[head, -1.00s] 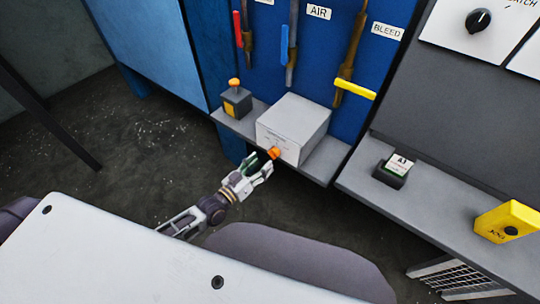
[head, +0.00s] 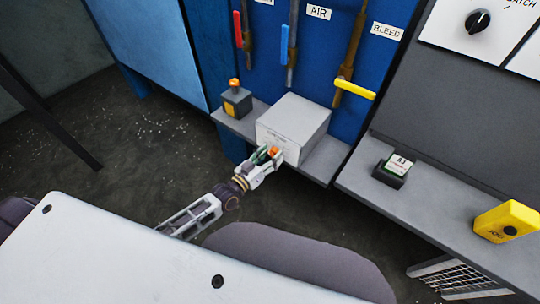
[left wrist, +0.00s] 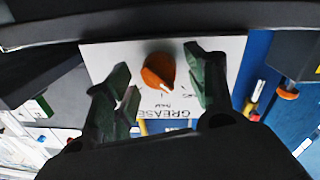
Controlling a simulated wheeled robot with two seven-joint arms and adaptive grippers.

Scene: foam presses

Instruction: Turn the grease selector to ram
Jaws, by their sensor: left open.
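The grease selector is an orange knob (head: 274,151) on the front face of a light grey box (head: 304,112) on the shelf. In the left wrist view the knob (left wrist: 157,72) sits on a white face, with "GREASE" printed upside down below it. The knob's narrow end points down and slightly right in that picture. The smaller print is too small to read. My left gripper (head: 265,158) is at the box front. Its green-padded fingers (left wrist: 160,76) are open on either side of the knob, with visible gaps. My right gripper is not in view.
A small box with an orange button (head: 236,101) stands left on the shelf. Levers with red, blue and yellow (head: 355,90) handles hang on the blue panel behind. A grey console (head: 440,205) on the right carries a dark block and a yellow box (head: 507,221).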

